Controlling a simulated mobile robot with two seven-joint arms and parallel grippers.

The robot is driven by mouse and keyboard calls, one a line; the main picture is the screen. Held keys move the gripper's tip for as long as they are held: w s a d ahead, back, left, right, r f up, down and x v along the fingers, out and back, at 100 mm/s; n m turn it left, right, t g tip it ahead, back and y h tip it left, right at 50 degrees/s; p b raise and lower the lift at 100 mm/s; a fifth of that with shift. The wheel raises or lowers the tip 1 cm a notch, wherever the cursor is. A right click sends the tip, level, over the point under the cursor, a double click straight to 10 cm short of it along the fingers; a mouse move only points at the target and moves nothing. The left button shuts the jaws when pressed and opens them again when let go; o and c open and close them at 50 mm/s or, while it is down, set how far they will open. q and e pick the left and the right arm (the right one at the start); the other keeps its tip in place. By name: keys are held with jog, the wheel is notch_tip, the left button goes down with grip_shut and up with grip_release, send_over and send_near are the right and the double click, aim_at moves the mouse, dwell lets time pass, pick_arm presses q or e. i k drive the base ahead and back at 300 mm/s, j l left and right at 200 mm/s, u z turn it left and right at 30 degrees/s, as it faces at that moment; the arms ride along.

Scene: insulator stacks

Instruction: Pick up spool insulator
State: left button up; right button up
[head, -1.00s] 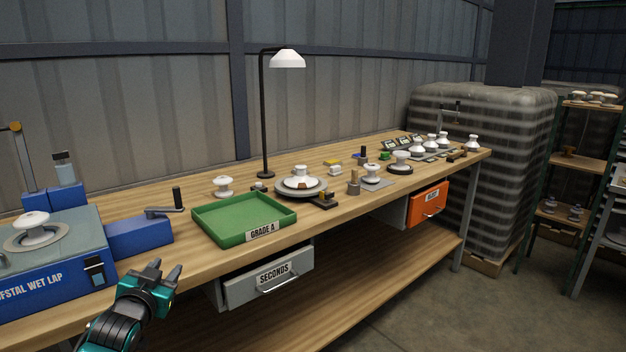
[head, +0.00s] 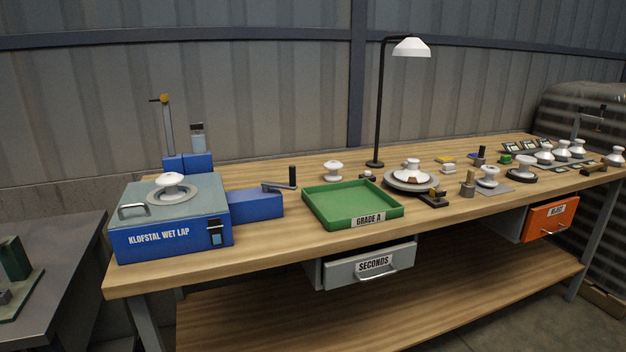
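Several white insulators stand on the bench, and I cannot tell for sure which is the spool insulator. One white insulator (head: 170,182) sits on the round plate of the blue wet lap (head: 172,239). Another white insulator (head: 333,169) stands upright behind the green tray. A wide white insulator (head: 411,171) is on a dark round turntable (head: 408,189). More stand to the right, one on a grey pad (head: 488,175) and one on a black base (head: 523,164). Neither gripper shows in the head view.
The green GRADE A tray (head: 320,207) is empty. The lamp (head: 380,100) rises behind it. The grey SECONDS drawer (head: 370,268) and the orange drawer (head: 550,219) hang under the bench. A dark table (head: 50,240) stands at left. The bench's front edge is clear.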

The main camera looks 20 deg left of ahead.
aim_at(170, 181)
jog(key=u, duration=1.3)
